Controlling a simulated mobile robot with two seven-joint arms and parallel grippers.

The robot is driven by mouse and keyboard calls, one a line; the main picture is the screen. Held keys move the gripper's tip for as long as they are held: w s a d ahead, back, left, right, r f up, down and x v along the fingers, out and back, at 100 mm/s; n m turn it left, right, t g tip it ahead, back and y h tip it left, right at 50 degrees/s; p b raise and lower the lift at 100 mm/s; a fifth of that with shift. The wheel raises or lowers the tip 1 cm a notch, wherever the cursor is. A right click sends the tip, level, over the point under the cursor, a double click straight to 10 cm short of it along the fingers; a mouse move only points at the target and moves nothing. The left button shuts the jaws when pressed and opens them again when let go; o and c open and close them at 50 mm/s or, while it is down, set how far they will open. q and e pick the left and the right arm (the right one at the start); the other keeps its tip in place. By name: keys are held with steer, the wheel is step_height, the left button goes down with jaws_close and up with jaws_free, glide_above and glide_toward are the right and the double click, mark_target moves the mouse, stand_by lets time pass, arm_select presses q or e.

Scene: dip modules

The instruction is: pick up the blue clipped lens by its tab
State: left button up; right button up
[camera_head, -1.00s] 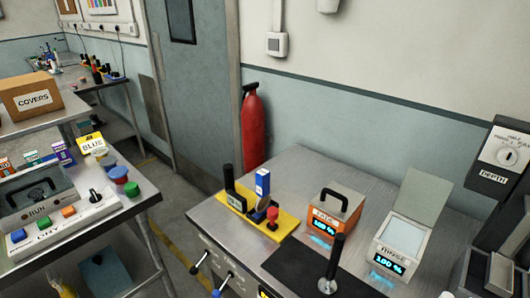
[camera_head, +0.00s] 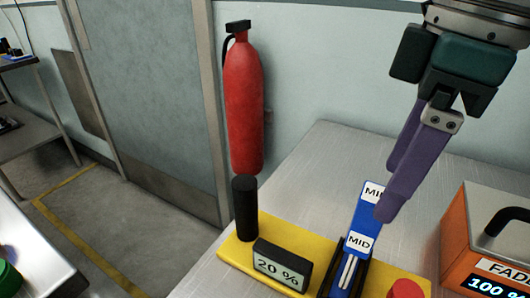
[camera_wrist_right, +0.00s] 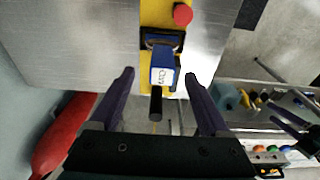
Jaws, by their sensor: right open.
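The blue clipped lens (camera_head: 362,222) stands upright, its blue tab labelled MID, in a black holder on a yellow base (camera_head: 235,250). The right gripper (camera_head: 388,198) comes down from the upper right with its purple fingers beside the top of the tab, overlapping its right edge in the head view. In the right wrist view the blue tab (camera_wrist_right: 163,68) lies ahead, between the lines of the two open, empty fingers (camera_wrist_right: 160,76). What looks like my left gripper (camera_wrist_right: 277,114) shows dark and small at the right of that view; its jaws are unclear.
A black post (camera_head: 245,208) and a 20 % display (camera_head: 281,266) stand left of the lens. A red knob (camera_head: 405,289) is close to its right. An orange fader box (camera_head: 470,235) stands further right. A red extinguisher (camera_head: 243,105) hangs behind. Bare metal bench lies behind the base.

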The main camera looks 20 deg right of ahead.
mark_target(367, 221)
steer(key=shift+s+f, duration=0.2)
steer(key=shift+f, duration=0.95)
steer(key=f, duration=0.3)
steer(key=w+a+f+b, duration=0.1)
steer(key=f, duration=0.1)
steer(key=shift+f, duration=0.15)
jaws_close()
